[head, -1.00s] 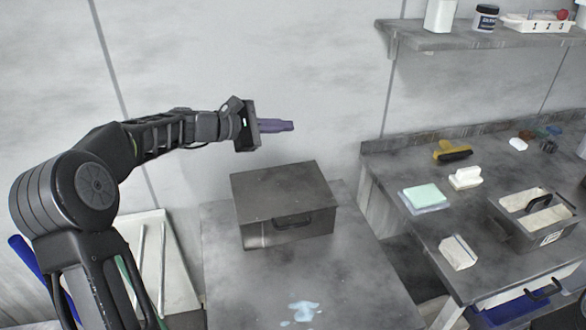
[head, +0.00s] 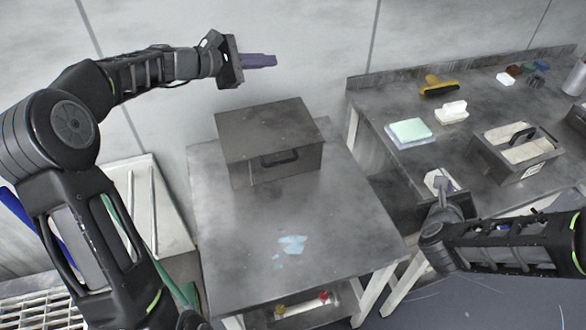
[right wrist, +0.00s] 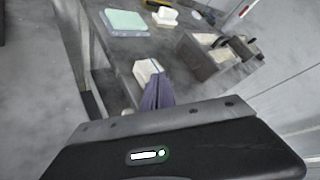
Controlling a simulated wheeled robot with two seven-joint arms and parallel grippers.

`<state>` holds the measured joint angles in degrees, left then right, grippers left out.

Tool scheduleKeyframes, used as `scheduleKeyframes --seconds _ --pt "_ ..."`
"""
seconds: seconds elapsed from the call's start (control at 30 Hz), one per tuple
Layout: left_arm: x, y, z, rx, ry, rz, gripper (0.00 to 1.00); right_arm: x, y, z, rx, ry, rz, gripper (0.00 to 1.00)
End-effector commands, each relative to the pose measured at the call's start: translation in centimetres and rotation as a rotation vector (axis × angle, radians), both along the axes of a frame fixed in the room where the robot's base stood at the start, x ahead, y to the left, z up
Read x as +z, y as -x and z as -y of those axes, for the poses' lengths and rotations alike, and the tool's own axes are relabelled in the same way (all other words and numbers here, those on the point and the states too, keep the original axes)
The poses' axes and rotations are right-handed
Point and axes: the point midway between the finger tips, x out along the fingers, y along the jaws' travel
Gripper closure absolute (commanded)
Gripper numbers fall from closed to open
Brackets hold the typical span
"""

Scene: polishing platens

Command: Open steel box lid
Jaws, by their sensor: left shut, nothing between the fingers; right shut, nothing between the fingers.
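The steel box (head: 278,165) stands on the small grey table (head: 225,230). Its lid (head: 270,128) is down and a dark handle (head: 280,158) is on its front face. My left gripper (head: 262,60) is shut and empty, in the air above and behind the box, pointing right. My right gripper (head: 445,190) is shut and empty, to the right of the box, in front of the right bench. In the right wrist view the purple fingers of the right gripper (right wrist: 157,92) are together, and the box is not visible there.
The right bench (head: 400,165) holds a green-topped pad (head: 408,131), a white block (head: 452,112), a yellow tool (head: 437,86) and a carrier with a handle (head: 520,152). A wet patch (head: 290,245) lies on the small table in front of the box. The table's front is otherwise clear.

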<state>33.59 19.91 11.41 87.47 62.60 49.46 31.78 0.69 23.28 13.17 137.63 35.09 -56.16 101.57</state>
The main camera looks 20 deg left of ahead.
Motion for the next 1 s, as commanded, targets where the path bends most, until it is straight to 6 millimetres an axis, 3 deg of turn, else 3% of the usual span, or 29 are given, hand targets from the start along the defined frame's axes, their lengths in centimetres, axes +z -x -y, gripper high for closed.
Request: scheduleKeyframes --seconds 0.03,0.1,0.23,0.27,0.3,0.4,0.5,0.6,1.0 --pt "-0.1 0.0 0.0 0.001 0.000 -0.001 1.00 2.2 -1.1 -3.9 0.062 -0.055 0.057 1.00" --pt "-0.1 0.0 0.0 0.001 0.000 -0.001 1.00 5.5 -1.9 -9.5 0.148 -0.143 0.132 1.00" --pt "-0.1 0.0 0.0 0.000 0.001 -0.001 1.00 12.2 -1.3 -19.8 0.314 -0.325 0.251 1.00" --pt "-0.1 0.0 0.0 0.000 0.001 -0.001 1.00 11.3 -0.7 -21.5 0.342 -0.360 0.220 1.00" --pt "-0.1 0.0 0.0 0.001 0.000 -0.001 1.00 7.6 0.7 -23.3 0.365 -0.402 0.122 1.00" --pt "-0.1 0.0 0.0 0.001 0.000 -0.001 1.00 2.5 3.9 -27.1 0.410 -0.490 -0.044 1.00" --pt "-0.1 0.0 0.0 0.000 0.001 -0.001 1.00 -1.0 6.7 -29.4 0.433 -0.546 -0.165 1.00" --pt "0.0 0.0 0.0 0.000 0.001 -0.001 1.00 -2.9 8.4 -30.6 0.442 -0.578 -0.239 1.00" --pt "-0.1 0.0 0.0 0.001 0.000 -0.001 1.00 -3.8 9.2 -31.1 0.443 -0.590 -0.271 1.00"
